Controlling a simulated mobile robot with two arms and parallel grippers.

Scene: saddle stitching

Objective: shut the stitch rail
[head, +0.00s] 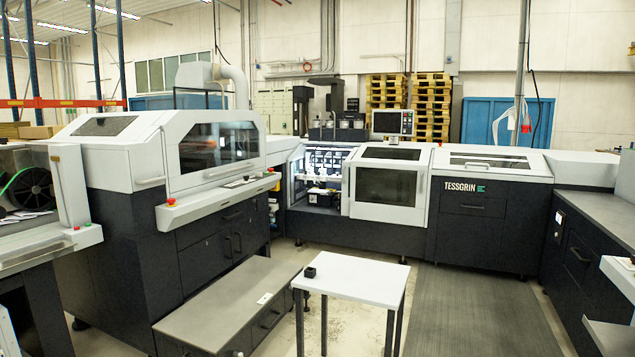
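The long grey and white stitching machine (490,200) stands across the room. Its lit bay (321,172) is open in the middle, with small mechanisms inside. The stitch rail is too small to make out for certain in this bay, and I cannot tell its position. A white windowed cover (386,182) sits just right of the bay. Neither of my grippers can be seen in the head view.
A dark ribbed mat (480,310) lies clear at the right. Stacked pallets (430,95) stand behind the machine.

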